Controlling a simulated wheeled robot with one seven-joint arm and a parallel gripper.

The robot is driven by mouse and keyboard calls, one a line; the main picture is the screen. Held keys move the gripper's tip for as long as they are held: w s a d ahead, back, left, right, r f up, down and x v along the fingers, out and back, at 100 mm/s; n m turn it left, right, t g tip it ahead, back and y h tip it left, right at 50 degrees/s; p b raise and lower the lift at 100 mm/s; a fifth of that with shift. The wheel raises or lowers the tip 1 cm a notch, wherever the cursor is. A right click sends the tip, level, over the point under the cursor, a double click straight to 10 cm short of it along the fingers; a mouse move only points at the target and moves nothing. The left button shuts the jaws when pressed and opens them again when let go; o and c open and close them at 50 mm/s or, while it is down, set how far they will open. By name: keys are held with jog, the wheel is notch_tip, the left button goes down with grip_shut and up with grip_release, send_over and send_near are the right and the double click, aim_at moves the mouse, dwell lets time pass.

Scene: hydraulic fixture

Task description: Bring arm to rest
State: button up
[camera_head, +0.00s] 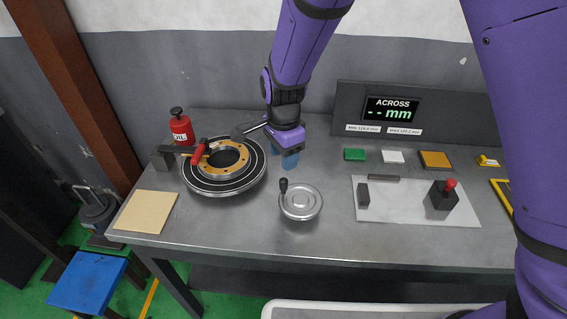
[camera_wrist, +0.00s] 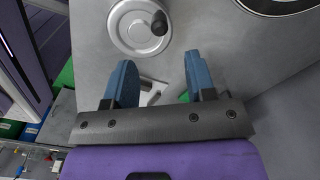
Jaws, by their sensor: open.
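My gripper (camera_head: 286,160) hangs at the end of my purple arm, over the middle of the grey workbench (camera_head: 330,240). Its two blue fingers stand apart in the wrist view (camera_wrist: 158,85), with nothing held between them. A silver handwheel (camera_head: 301,203) with a dark knob lies just in front of and to the right of the gripper; it also shows at the top of the wrist view (camera_wrist: 130,30). The round black turntable fixture (camera_head: 224,187), with a tan ring and a red-handled clamp, is to the left of the gripper. The gripper appears apart from both.
A red oil can (camera_head: 181,130) stands at the back left and a tan pad (camera_head: 146,212) at the front left. The front centre is clear.

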jog(key=shift+r, duration=0.15)
dwell(0.3)
jog(key=shift+d+r, duration=0.2)
jog(key=shift+r, duration=0.05)
jog(key=s+d+r+n+t+y, duration=0.1)
jog(key=s+d+r+n, duration=0.15)
jog(key=d+r, duration=0.65)
jog(key=s+d+r+n+y, duration=0.1)
jog(key=d+r+n, duration=0.2)
jog(key=d+r, duration=0.65)
jog(key=s+d+r+n+t+h, duration=0.1)
jog(key=s+d+r+n+t, duration=0.1)
jog(key=s+d, duration=0.5)
jog(key=s+d+r+n+t+h, duration=0.1)
jog(key=s+d+r, duration=0.4)
jog(key=s, duration=0.5)
jog(key=d+n+t, duration=0.1)
jog(key=d+n, duration=0.1)
jog(key=shift+d+r+n, duration=0.2)
jog(key=shift+d+n, duration=0.15)
jog(key=shift+d, duration=0.05)
